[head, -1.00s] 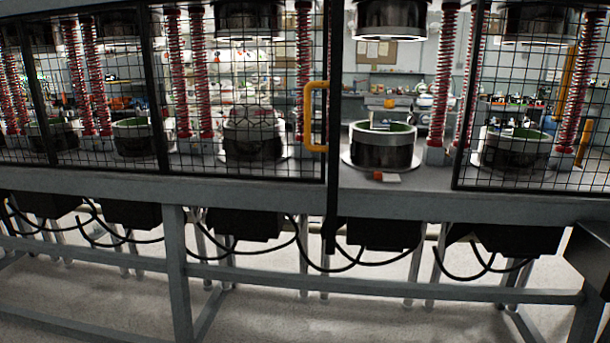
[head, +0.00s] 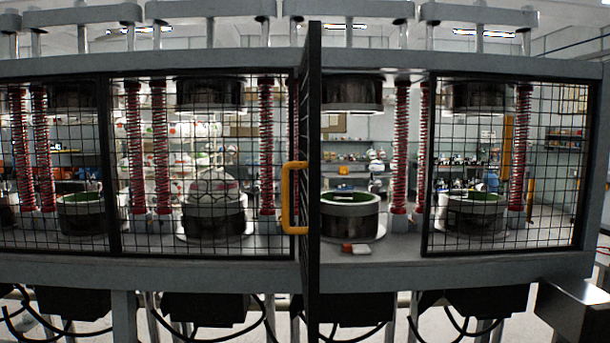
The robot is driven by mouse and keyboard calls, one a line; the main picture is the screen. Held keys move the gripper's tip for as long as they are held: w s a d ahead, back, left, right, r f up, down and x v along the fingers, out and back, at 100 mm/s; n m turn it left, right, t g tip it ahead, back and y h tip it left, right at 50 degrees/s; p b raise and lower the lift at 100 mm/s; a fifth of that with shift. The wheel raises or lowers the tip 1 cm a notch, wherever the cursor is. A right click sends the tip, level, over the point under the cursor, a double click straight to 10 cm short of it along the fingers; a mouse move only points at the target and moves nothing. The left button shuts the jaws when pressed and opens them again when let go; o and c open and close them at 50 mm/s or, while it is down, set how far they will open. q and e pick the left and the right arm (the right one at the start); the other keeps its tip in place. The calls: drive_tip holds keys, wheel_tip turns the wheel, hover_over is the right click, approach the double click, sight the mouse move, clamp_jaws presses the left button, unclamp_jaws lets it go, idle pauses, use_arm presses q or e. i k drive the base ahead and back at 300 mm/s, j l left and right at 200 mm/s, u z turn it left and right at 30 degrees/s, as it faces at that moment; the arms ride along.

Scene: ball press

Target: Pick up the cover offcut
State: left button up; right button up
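A small flat piece (head: 361,249), red at its left end and pale to the right, lies on the grey press bed in the head view. It may be the cover offcut, but it is too small to be sure, and I cannot tell if it is one piece or two. It lies just in front of the open-topped round lower mould (head: 350,217), which has a pale rim and green inside. Neither of my grippers is in view.
A mesh door (head: 313,150) stands open, nearly edge-on, just left of that mould. A yellow handle (head: 290,198) is beside it. Mesh panels (head: 505,170) cover the neighbouring stations. A dark upper mould (head: 352,95) hangs above, with red springs (head: 401,150) to the right.

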sight(356, 249)
drive_tip(key=i+j+z, duration=0.1)
drive_tip(key=j+z, duration=0.2)
drive_tip(key=j, duration=0.2)
drive_tip(key=i+j+z, duration=0.1)
drive_tip(key=j+z, duration=0.2)
drive_tip(key=j, duration=0.25)
drive_tip(key=l+u, duration=0.15)
drive_tip(key=u, duration=0.6)
drive_tip(key=i+l+u, duration=0.1)
drive_tip(key=l+u, duration=0.2)
drive_tip(key=l, duration=0.15)
drive_tip(key=l+u, duration=0.3)
drive_tip(key=l, duration=0.15)
drive_tip(key=l+u, duration=0.2)
drive_tip(key=l, duration=0.75)
